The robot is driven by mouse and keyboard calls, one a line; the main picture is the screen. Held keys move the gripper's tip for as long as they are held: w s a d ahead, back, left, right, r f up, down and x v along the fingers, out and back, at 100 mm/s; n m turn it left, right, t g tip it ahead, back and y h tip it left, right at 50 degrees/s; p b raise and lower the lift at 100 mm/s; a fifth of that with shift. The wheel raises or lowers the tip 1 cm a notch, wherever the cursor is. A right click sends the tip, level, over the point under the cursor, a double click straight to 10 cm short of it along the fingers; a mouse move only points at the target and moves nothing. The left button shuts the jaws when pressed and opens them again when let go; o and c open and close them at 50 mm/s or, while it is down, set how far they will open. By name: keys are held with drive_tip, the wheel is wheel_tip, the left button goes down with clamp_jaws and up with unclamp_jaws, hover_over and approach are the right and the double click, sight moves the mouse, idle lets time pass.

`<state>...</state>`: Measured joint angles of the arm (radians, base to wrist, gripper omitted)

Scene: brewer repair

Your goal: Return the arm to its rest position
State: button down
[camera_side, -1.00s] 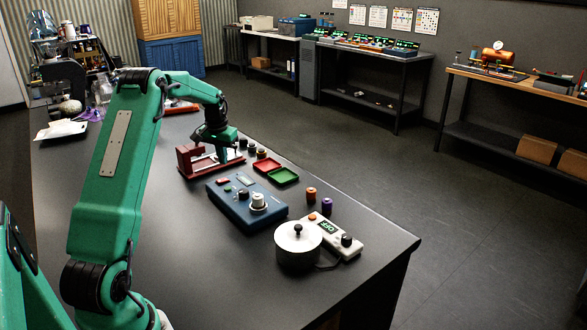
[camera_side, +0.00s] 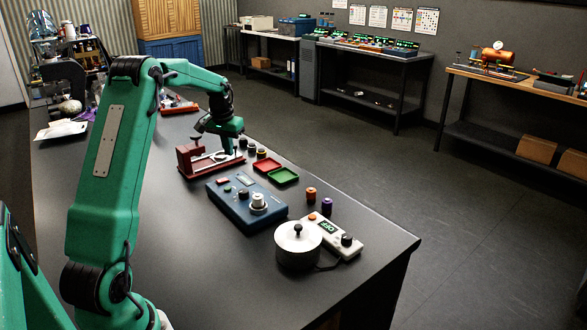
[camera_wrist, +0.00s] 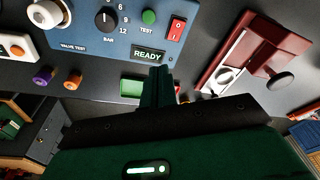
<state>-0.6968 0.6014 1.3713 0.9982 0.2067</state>
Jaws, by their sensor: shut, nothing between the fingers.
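My gripper (camera_side: 230,149) is shut and empty. In the side view it hangs fingers down over the right part of the red clamp fixture (camera_side: 187,160), and I cannot tell whether it touches it. In the wrist view my shut fingers (camera_wrist: 158,73) point up the picture, between the blue valve tester and the red fixture (camera_wrist: 228,62). The blue valve tester (camera_side: 229,207) stands in front of the fixture; its display reads READY in the wrist view (camera_wrist: 148,55).
A red tray (camera_side: 266,165) and a green tray (camera_side: 284,177) lie beside the tester. An orange cylinder (camera_side: 311,194) and a purple cylinder (camera_side: 327,206) stand to the right. A silver pot (camera_side: 298,247) and a white controller reading OFF (camera_side: 331,236) are near the table's front right.

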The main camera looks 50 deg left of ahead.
drive_tip(key=s+d+r+m+t, duration=0.15)
drive_tip(key=d+r, duration=0.25)
drive_tip(key=d, duration=0.4)
drive_tip(key=s+d+r, duration=0.3)
drive_tip(key=d+r, duration=0.1)
drive_tip(key=d, duration=0.3)
drive_tip(key=s+d+r+m+t, duration=0.15)
drive_tip(key=d+r, duration=0.25)
drive_tip(key=d, duration=0.4)
drive_tip(key=s+d+f+m+t+h, duration=0.1)
drive_tip(key=s+d+f+m, duration=0.1)
drive_tip(key=s+d, duration=1.2)
drive_tip(key=shift+s+m, duration=0.3)
drive_tip(key=shift+s, duration=0.55)
drive_tip(key=c, duration=2.2)
unclamp_jaws()
